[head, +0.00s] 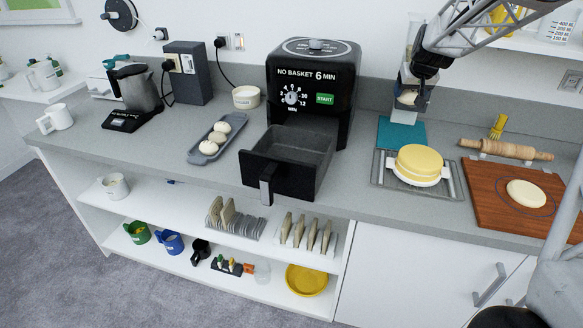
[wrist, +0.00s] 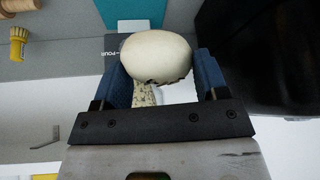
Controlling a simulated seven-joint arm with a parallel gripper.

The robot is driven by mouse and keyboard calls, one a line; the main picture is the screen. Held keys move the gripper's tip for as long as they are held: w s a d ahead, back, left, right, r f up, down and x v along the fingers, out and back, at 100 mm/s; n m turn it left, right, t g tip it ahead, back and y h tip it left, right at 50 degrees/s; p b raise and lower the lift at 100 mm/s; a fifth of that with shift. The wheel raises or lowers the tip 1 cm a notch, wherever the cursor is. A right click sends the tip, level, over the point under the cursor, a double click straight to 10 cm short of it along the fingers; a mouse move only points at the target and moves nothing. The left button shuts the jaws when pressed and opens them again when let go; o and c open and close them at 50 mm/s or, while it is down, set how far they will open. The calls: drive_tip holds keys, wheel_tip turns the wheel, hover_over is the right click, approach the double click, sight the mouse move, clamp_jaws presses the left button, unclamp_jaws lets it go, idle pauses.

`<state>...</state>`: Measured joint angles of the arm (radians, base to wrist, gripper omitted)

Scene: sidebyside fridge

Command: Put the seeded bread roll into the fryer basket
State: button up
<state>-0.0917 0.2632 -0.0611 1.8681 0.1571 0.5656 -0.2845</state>
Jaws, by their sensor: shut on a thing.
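My gripper (head: 410,90) is shut on a pale, rounded roll (wrist: 157,57), between its two blue finger pads in the wrist view. Dark specks show along the roll's lower edge, so it looks like the seeded bread roll. In the head view the roll (head: 407,98) is partly hidden by the fingers. It is held above the back of the counter, right of the fryer. The black fryer basket (head: 258,172) is pulled out at the front of the fryer (head: 315,75). It is open at the top and looks empty.
A grey tray (head: 195,155) with three pale rolls lies left of the basket. A clear jar stands behind my gripper.

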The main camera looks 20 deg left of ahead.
drive_tip(key=s+a+r+n+y, duration=0.1)
drive_tip(key=a+r+n, duration=0.1)
drive_tip(key=a, duration=0.3)
drive_tip(key=s+a+r+n+g, duration=0.1)
drive_tip(key=a+r, duration=0.4)
drive_tip(key=s+a+r+n+y, duration=0.1)
drive_tip(key=a+r+n, duration=0.1)
drive_tip(key=a+r, duration=0.2)
drive_tip(key=shift+s+a+n+y, duration=0.15)
drive_tip(key=shift+a+n+y, duration=0.15)
drive_tip(key=shift+a, duration=0.6)
drive_tip(key=s+a+f+n+g+y, duration=0.1)
drive_tip(key=s+a+f+n+g, duration=0.1)
drive_tip(key=a+n, duration=0.3)
drive_tip(key=s+a+f+n+g+y, duration=0.1)
drive_tip(key=s+a+f+n+g, duration=0.1)
drive_tip(key=a, duration=0.5)
drive_tip(key=shift+s+a+f+n+g+h, duration=0.25)
drive_tip(key=shift+s+a+f+n+g, duration=1)
drive_tip(key=shift+f, duration=1.8)
drive_tip(key=shift+s+a+f+n+g+h, duration=0.2)
drive_tip(key=shift+s+a+f+n, duration=0.7)
drive_tip(key=shift+a+f+n, duration=1.55)
drive_tip(key=shift+s+a+f+n+g+h, duration=0.25)
drive_tip(key=shift+s+a+f+n+g, duration=0.7)
drive_tip(key=shift+f, duration=2.65)
drive_tip(key=shift+s+d, duration=0.1)
drive_tip(key=shift+d, duration=0.2)
drive_tip(key=shift+f, duration=3.1)
